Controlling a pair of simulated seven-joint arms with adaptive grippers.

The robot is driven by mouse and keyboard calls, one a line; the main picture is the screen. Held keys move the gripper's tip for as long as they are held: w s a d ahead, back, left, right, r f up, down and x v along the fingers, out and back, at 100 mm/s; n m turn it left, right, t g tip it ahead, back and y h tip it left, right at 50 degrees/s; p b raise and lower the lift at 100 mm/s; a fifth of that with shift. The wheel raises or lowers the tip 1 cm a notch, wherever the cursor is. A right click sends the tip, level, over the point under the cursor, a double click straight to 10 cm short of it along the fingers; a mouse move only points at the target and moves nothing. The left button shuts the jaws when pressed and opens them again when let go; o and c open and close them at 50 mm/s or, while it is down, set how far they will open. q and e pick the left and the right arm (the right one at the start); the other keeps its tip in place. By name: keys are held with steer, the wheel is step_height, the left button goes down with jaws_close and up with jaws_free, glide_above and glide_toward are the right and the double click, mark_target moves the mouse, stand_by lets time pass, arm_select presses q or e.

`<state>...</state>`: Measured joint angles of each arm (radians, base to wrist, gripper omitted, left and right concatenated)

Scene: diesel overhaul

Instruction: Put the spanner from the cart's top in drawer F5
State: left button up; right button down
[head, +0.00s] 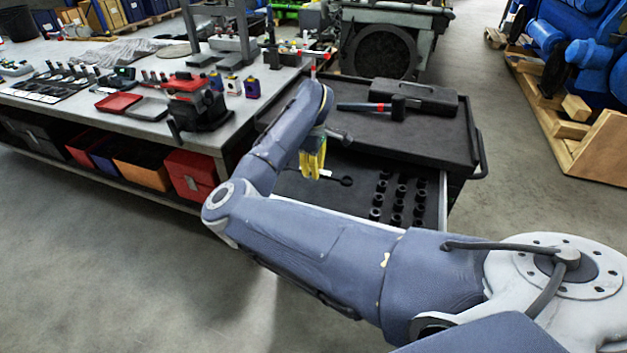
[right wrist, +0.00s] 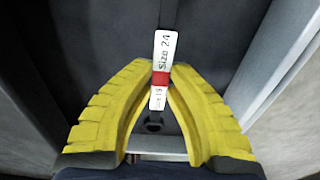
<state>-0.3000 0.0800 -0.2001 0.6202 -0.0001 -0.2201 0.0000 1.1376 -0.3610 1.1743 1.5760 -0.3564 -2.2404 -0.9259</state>
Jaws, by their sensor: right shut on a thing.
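The dark spanner (head: 345,180) has a white tag and a ring-like end. My right gripper (head: 314,172), with yellow fingers, is shut on it; in the right wrist view the spanner's "Size 24" tag (right wrist: 163,50) with a red band shows at the fingertips (right wrist: 158,80). The spanner is over or in an open drawer (head: 360,162) of the black cart; I cannot tell whether it touches the floor. The drawer's number is not legible. The cart's top (head: 435,128) is above and behind the drawer. My left gripper is not in view.
Several black sockets (head: 398,195) stand in the drawer's right part. A hammer (head: 390,106) and a black case (head: 414,96) lie on the cart's top. A workbench (head: 150,125) with tools stands at left. A wooden crate (head: 600,140) stands at right.

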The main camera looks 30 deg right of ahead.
mark_target(313, 185)
steer(key=shift+f, duration=2.15)
steer(key=shift+f, duration=0.1)
steer(key=c, duration=1.4)
jaws_free()
steer(key=shift+c, duration=0.2)
step_height(313, 185, up, 12)
steer(key=shift+r, duration=0.1)
